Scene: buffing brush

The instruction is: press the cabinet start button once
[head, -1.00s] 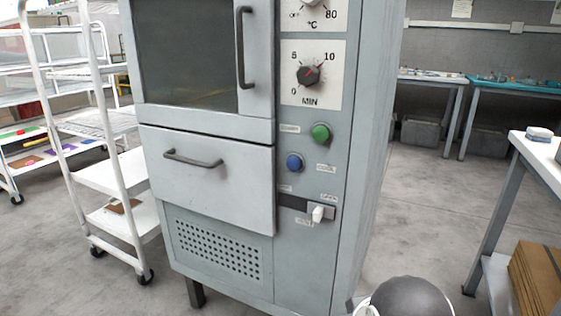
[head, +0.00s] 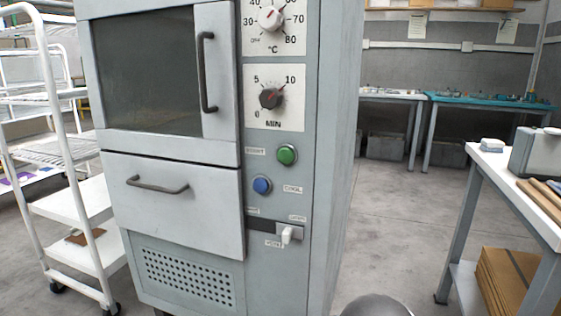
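The grey cabinet (head: 220,270) stands in the middle of the head view. The green button (head: 287,155) is on its right-hand panel, with a label at its left that appears to read START. The blue button (head: 262,185) sits lower and to the left, with a COOL label at its right. My gripper is not in view. A rounded dark grey shape at the bottom edge may be part of my own arm; no fingers show.
Above the buttons are the minute dial (head: 271,98) and the temperature dial (head: 269,18). A white slide switch (head: 290,233) is below. A white wheeled rack (head: 75,195) stands at the left and a table (head: 515,180) at the right. Open floor lies between cabinet and table.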

